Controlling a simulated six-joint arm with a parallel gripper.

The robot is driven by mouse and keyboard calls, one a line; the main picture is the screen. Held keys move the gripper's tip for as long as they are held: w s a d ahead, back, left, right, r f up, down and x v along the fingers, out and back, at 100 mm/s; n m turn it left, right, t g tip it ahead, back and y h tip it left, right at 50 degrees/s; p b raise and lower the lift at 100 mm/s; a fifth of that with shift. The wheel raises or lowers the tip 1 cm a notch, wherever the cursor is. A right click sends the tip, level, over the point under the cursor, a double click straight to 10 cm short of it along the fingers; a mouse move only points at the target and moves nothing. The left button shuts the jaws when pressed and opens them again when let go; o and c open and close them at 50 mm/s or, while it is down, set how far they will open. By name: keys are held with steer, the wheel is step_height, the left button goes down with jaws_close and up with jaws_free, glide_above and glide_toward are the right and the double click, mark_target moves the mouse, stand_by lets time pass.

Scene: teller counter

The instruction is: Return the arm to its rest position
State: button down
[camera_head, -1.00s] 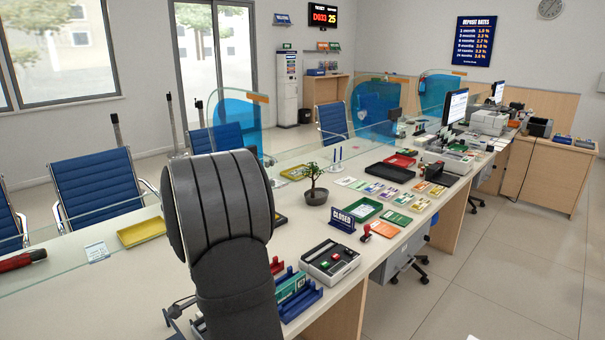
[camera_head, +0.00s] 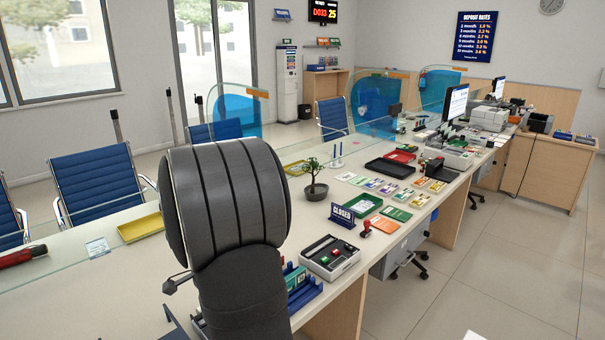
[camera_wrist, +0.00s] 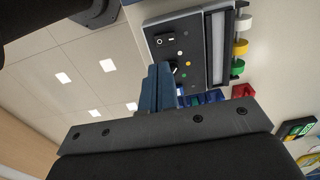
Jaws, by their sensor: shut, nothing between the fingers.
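My gripper (camera_wrist: 160,88) shows in the wrist view. Its two bluish fingers are together, with nothing held between them. Past the fingertips lies a dark panel (camera_wrist: 182,45) with small knobs; the fingers overlap its lower edge in the picture, and I cannot tell the gap. In the head view my dark grey arm stands up in the front middle and hides part of the counter (camera_head: 65,305); the gripper itself does not show there.
Right of my arm are a boxy device with buttons (camera_head: 331,257), a blue rack (camera_head: 305,295), a CLOSED sign (camera_head: 342,215) and a potted plant (camera_head: 315,190). A yellow tray (camera_head: 140,228) lies left. A glass screen runs along the counter. Open floor is at right.

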steer(key=w+a+r, duration=0.1)
steer(key=r, duration=0.5)
steer(key=w+a+r+g+h, duration=0.1)
steer(key=w+a+r, duration=0.1)
steer(key=r, duration=0.4)
steer(key=shift+w+a+r, duration=0.15)
steer(key=shift+w+r, duration=0.05)
steer(key=shift+w, duration=0.05)
steer(key=shift+t+y, duration=0.5)
steer(key=s+d+f, duration=0.1)
steer(key=f, duration=0.4)
steer(key=s+d+f, duration=0.1)
steer(key=f, duration=0.4)
steer(key=s+d+f, duration=0.1)
steer(key=f, duration=0.4)
steer(key=shift+s+d, duration=0.2)
steer(key=shift+s, duration=0.05)
steer(key=shift+f, duration=0.8)
